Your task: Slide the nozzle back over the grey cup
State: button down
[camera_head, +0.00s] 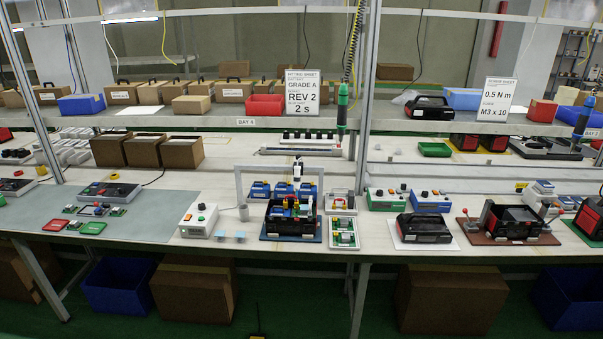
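A small grey cup (243,212) stands on the bench at the left foot of a white gantry frame (262,168). A white and dark carriage (297,170) sits toward the right of the gantry's crossbar, over a black open case (291,222). The nozzle seems to be on this carriage, but it is too small to make out clearly. The carriage stands well to the right of the grey cup, apart from it. Nothing visibly covers the cup. My gripper is not in view.
A white control box (199,220) with knobs stands left of the cup. A grey mat (150,215) lies at left. Uprights and a shelf (250,120) rise behind.

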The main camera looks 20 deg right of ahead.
aim_at(298, 176)
jog(key=u, duration=0.05)
jog(key=i, duration=0.95)
jog(key=z, duration=0.05)
